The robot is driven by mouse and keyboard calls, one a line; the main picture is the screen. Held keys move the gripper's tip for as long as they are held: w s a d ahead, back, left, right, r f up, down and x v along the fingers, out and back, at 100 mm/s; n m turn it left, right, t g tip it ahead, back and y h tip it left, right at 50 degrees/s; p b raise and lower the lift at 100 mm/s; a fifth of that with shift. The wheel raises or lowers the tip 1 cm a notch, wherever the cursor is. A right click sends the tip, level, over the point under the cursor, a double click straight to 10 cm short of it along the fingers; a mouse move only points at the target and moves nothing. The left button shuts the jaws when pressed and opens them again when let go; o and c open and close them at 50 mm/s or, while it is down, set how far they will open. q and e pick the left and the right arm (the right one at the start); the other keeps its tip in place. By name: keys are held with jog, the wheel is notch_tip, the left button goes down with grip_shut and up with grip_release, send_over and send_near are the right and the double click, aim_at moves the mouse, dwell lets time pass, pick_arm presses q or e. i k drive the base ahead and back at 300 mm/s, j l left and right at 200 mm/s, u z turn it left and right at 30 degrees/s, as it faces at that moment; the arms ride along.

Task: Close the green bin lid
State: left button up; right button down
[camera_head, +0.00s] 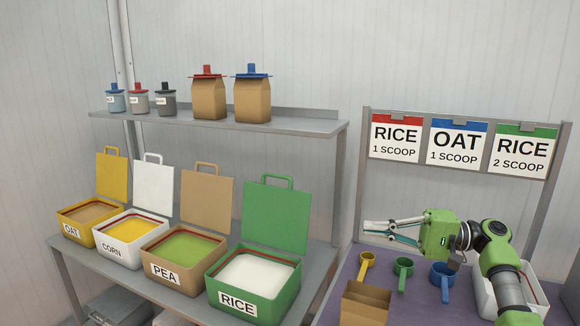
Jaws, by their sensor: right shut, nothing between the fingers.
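The green bin (269,302) stands at the right end of the lower shelf, labelled RICE and filled with white contents. Its green lid (276,216) stands open, upright at the bin's back edge, with a loop handle on top. My right gripper (366,231) is to the right of the green lid, apart from it, above the purple table. It is shut and empty, its fingers pointing left. My left gripper is not in view.
Yellow OAT (75,237), white CORN (111,253) and tan PEA (163,274) bins stand left of the green bin, lids open. A paper bag (365,303) and yellow, green and blue scoops (441,275) are on the purple table (340,290). An upper shelf (290,126) overhangs behind.

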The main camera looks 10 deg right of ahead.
aim_at(274, 216)
jog(key=i, duration=1.15)
